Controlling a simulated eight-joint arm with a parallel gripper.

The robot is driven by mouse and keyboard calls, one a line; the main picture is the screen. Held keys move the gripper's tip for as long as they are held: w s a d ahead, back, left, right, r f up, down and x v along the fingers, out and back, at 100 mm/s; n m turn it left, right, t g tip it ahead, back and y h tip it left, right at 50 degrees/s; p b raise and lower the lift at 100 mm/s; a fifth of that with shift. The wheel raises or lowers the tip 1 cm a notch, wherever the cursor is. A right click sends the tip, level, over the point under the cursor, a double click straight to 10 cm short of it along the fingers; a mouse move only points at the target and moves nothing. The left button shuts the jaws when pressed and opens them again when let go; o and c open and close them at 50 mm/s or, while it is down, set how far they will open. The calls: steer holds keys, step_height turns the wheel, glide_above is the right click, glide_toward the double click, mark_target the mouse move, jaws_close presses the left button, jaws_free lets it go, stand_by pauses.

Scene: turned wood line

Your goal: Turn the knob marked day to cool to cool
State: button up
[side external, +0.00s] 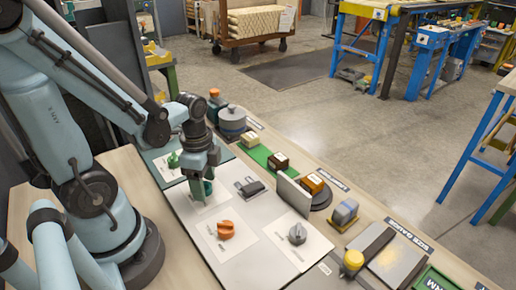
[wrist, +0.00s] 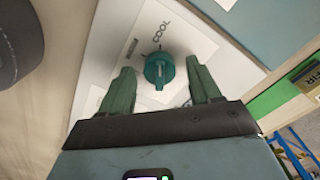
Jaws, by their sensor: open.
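The teal knob (wrist: 159,70) sits on a white plate (wrist: 205,45) in the wrist view. The word COOL is printed beyond it, with a smaller, unreadable label to its left. A pale line shows on the knob's side nearest my gripper's body. My gripper (wrist: 160,66) is open, with one green finger on each side of the knob and a visible gap to each. In the side view my gripper (side external: 201,190) points down over the plate, and the teal knob (side external: 208,187) is partly hidden by the fingers.
An orange knob (side external: 225,230) and a grey knob (side external: 297,234) stand on white plates nearby. A green knob (side external: 173,160) is farther back. A grey switch (side external: 250,187) and an upright panel (side external: 293,195) stand to the right of my gripper.

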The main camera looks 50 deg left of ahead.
step_height(320, 180, up, 12)
steer(key=shift+f, duration=0.15)
stand_by(0.7)
steer(key=w+d+n+t, duration=0.6)
steer(key=w+n+t, duration=0.1)
steer(key=n, duration=0.2)
steer(key=shift+w+n, duration=0.2)
steer(key=shift+n, duration=0.1)
